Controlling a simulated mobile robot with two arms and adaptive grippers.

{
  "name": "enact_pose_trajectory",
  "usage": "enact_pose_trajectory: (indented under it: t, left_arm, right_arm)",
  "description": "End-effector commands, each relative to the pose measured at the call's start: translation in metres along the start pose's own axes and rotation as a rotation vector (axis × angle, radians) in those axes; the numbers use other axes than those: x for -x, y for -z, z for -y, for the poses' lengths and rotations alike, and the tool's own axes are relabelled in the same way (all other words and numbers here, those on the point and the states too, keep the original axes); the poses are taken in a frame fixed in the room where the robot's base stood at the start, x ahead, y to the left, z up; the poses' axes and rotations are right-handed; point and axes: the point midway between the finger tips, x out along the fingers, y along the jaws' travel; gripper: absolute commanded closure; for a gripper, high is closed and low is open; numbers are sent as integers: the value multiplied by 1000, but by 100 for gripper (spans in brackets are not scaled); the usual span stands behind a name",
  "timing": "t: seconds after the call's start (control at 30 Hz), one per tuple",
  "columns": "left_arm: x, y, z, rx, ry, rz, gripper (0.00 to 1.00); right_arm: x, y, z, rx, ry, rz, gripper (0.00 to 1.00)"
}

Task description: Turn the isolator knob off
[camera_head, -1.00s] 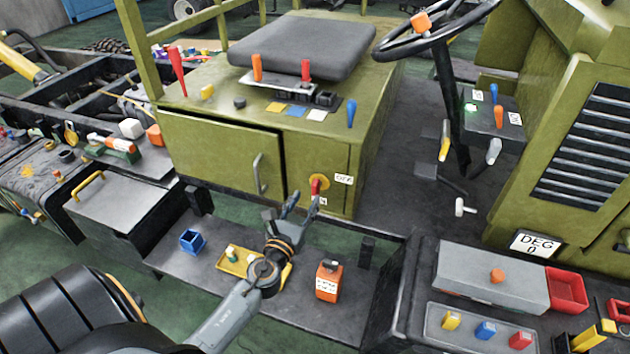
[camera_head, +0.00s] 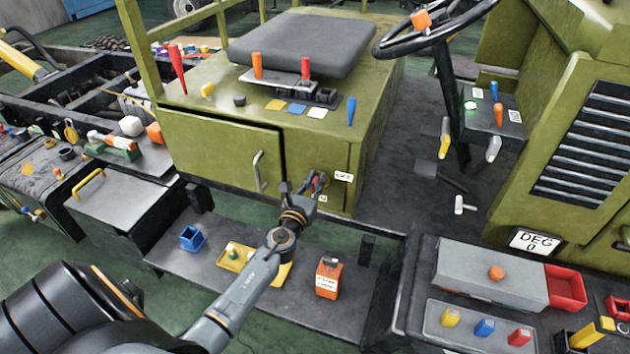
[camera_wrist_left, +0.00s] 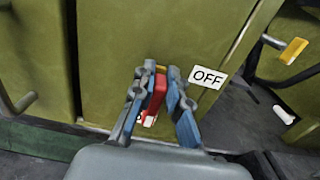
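The red isolator knob (camera_wrist_left: 157,92) is on the front of the green seat box (camera_head: 330,150). A bit of its yellow backing shows behind it in the left wrist view. My left gripper (camera_head: 308,184) is at the knob, with one blue-padded finger on each side of it. In the left wrist view the fingers (camera_wrist_left: 162,80) are apart, and a narrow gap seems to show at the right finger. The white OFF label (camera_wrist_left: 208,77) is right of the knob. Another small label (camera_head: 322,198) below is mostly hidden. My right gripper is in neither view.
A cabinet door with a grey handle (camera_head: 260,170) is left of the knob. Below is a dark shelf with a blue bin (camera_head: 192,238), a yellow tray (camera_head: 232,258) and an orange bottle (camera_head: 328,278). The floor right of the box has pedals.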

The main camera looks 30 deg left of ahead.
Motion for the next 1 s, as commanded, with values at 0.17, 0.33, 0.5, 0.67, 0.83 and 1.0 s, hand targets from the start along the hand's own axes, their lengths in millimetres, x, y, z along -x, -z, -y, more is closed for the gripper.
enact_pose_trajectory:
  t: [0.17, 0.33, 0.5, 0.67, 0.83, 1.0]
  left_arm:
    - [0, 0, 0, 1, 0, 0, 100]
    - [0, 0, 0, 17, 0, 0, 100]
    - [0, 1, -2, 77, 0, 1, 100]
    - [0, 1, -5, 184, 0, 1, 100]
    - [0, 3, -9, 338, 0, 1, 100]
    - [0, 5, -13, 499, 0, 1, 100]
  right_arm:
    - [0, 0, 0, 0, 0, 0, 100]
    - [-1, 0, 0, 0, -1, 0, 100]
    - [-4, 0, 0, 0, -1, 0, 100]
    - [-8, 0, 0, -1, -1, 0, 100]
    - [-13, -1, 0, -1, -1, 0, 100]
    - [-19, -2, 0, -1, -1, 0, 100]
